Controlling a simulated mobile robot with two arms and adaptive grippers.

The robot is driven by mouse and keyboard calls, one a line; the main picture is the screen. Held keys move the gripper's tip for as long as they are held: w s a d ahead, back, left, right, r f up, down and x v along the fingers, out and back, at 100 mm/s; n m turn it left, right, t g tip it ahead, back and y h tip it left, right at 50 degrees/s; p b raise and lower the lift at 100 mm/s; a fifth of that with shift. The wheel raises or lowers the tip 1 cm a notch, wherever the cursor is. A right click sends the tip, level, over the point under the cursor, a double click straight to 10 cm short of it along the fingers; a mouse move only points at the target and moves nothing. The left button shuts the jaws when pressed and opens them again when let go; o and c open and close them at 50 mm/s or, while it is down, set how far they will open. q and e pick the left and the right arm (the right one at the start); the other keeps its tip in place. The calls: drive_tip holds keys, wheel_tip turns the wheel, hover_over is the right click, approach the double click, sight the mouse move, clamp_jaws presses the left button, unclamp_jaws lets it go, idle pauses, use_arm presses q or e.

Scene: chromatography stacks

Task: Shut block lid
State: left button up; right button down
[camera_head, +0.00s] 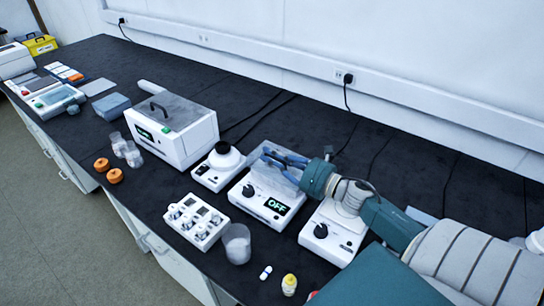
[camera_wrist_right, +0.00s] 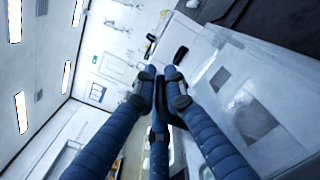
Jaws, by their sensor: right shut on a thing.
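The block heater (camera_head: 258,204), a white unit with a dark knob and a green "OFF" display, stands on the black bench in the head view. Its clear, greyish lid (camera_head: 268,174) is raised and tilted above the unit. My right gripper (camera_head: 270,155) reaches in from the right, its blue fingers at the lid's upper part. In the right wrist view, the fingertips (camera_wrist_right: 165,80) are closed together beside the see-through lid (camera_wrist_right: 222,75). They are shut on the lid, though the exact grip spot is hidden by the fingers. My left gripper is not in view.
White knobbed units stand on both sides: one with a round top (camera_head: 218,168), another (camera_head: 330,235) under my right arm. In front are a white rack (camera_head: 195,222), a clear beaker (camera_head: 237,245) and a yellow-capped bottle (camera_head: 289,284). A white box (camera_head: 180,130) stands farther left.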

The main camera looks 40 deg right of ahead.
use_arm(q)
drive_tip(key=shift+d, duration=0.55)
use_arm(e)
drive_tip(key=shift+a+f, duration=0.1)
drive_tip(key=shift+f, duration=0.05)
drive_tip(key=c, duration=1.9)
unclamp_jaws()
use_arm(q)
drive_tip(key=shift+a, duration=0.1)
use_arm(e)
drive_tip(key=shift+o, duration=0.2)
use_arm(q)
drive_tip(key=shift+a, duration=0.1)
use_arm(e)
wheel_tip(320, 180, up, 10)
drive_tip(key=shift+r, duration=0.1)
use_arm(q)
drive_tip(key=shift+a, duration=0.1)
